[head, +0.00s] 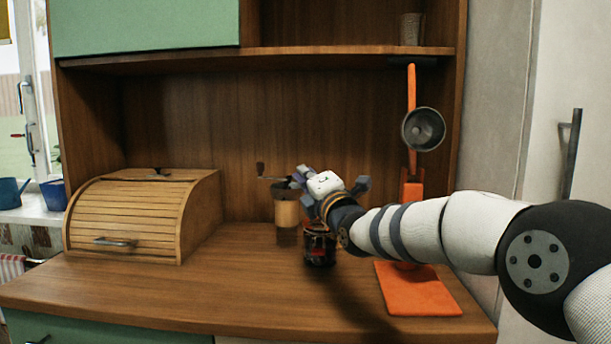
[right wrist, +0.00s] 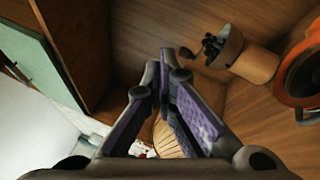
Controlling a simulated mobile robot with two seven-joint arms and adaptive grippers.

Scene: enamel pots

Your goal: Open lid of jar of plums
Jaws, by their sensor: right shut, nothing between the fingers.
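The jar of plums (head: 319,248) is a small dark, reddish jar on the wooden counter, partly covered at its top and right by my right arm. In the right wrist view its round top with an orange ring (right wrist: 286,82) is cut off by the right edge. I cannot tell how its lid sits. My right gripper (head: 304,178) is above the jar and slightly left of it, apart from it. Its purple-padded fingers (right wrist: 168,62) are shut and empty in the right wrist view. My left gripper is not in view.
A coffee grinder (head: 287,212) stands just behind and left of the jar. A wooden bread box (head: 140,222) is at the left. An orange stand (head: 415,295) with a hanging ladle (head: 423,129) is at the right. The front left counter is clear.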

